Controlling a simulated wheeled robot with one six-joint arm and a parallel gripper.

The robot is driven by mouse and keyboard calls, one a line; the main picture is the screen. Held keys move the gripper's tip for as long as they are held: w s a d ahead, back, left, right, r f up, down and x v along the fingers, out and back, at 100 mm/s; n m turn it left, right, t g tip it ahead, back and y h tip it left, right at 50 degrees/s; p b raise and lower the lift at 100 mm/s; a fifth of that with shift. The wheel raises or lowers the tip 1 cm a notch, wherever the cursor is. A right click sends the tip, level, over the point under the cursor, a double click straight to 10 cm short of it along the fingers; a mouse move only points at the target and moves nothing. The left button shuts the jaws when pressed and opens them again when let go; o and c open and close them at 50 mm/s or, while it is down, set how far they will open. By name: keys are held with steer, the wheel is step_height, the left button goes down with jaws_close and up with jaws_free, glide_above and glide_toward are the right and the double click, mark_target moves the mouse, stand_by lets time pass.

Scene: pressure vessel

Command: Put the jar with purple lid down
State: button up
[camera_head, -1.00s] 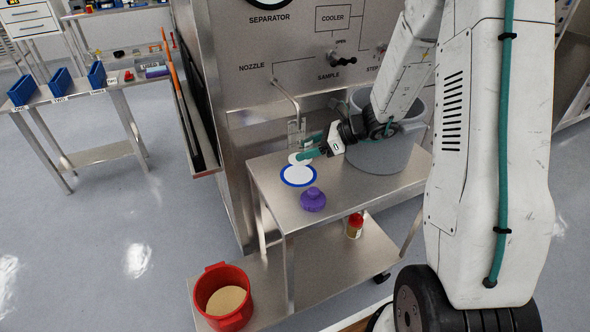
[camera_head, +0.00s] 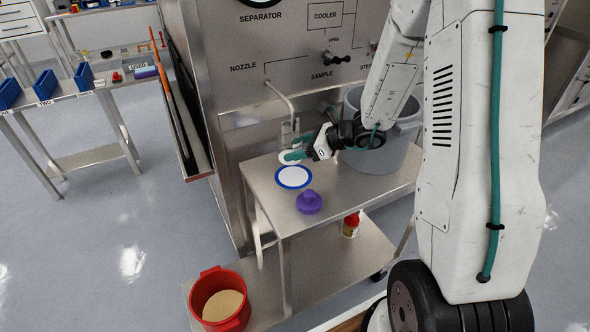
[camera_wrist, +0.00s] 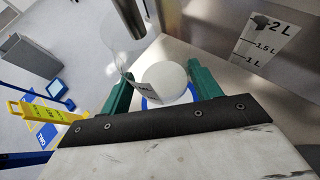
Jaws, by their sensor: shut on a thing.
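A mostly clear jar (camera_head: 287,157) is between the fingers of my gripper (camera_head: 292,156), just above the cart top by the nozzle. My gripper is shut on it. In the wrist view a pale round face (camera_wrist: 165,80) and a small label (camera_wrist: 146,92) show between the green fingers (camera_wrist: 162,88). The jar's clear outline is hard to make out. The purple lid (camera_head: 308,202) lies apart from the jar, on the cart top. A white disc with a blue rim (camera_head: 293,177) lies between the lid and my gripper. I cannot tell whether the jar touches anything below it.
The steel cart (camera_head: 345,203) stands against the vessel panel. A large grey container (camera_head: 385,158) is right of my gripper. The nozzle pipe (camera_head: 283,95) hangs beside my fingers. A red-lidded jar (camera_head: 351,224) and a red bucket (camera_head: 220,300) are on the lower shelf.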

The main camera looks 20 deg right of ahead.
steer(key=shift+f, duration=3.15)
steer(key=shift+f, duration=0.2)
steer(key=o, duration=1.1)
steer(key=shift+o, duration=0.2)
